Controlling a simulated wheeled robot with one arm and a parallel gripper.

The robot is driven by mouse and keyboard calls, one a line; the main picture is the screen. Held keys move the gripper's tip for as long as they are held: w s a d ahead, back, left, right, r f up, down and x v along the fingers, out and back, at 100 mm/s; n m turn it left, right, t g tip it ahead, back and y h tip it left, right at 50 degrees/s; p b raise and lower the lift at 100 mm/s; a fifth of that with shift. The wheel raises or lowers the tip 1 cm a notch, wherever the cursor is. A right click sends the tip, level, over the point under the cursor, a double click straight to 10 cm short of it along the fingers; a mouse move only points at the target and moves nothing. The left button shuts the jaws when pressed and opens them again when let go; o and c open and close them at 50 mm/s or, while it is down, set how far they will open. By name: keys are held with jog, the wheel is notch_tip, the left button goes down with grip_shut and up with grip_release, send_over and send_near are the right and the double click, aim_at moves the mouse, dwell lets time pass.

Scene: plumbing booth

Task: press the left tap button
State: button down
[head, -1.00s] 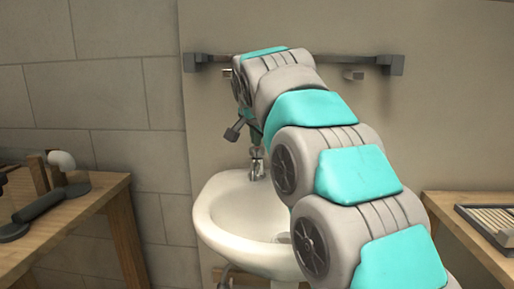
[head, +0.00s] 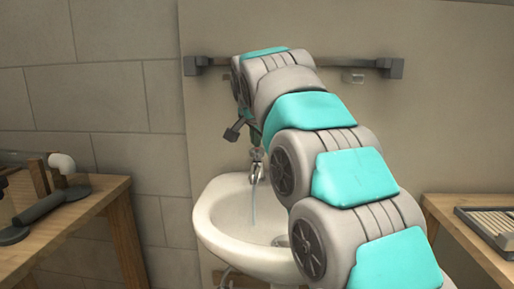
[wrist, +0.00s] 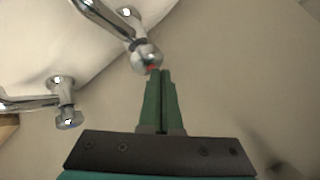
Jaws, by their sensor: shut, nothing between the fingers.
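In the wrist view, my gripper (wrist: 160,74) is shut, its two green fingers together and empty. The fingertips are at the round chrome button (wrist: 149,58) with a red mark, on the tap at the top; they look to be touching it. A second chrome tap with a blue-marked button (wrist: 69,118) is at the left, apart from the fingers. In the head view, a chrome tap (head: 256,171) shows at the back of the white sink (head: 222,240), with a thin water stream (head: 254,207) below it. My arm hides the other tap there.
A wooden table (head: 100,200) with pipe parts (head: 45,205) stands at the left. Another wooden table (head: 455,235) with a tray (head: 490,222) is at the right. A dark rail (head: 215,61) crosses the wall panel behind my arm.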

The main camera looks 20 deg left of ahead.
aim_at(256, 150)
jog(key=shift+r, duration=0.5)
jog(key=shift+r+p, duration=1.85)
jog(key=shift+r, duration=0.75)
jog(key=shift+f, duration=0.1)
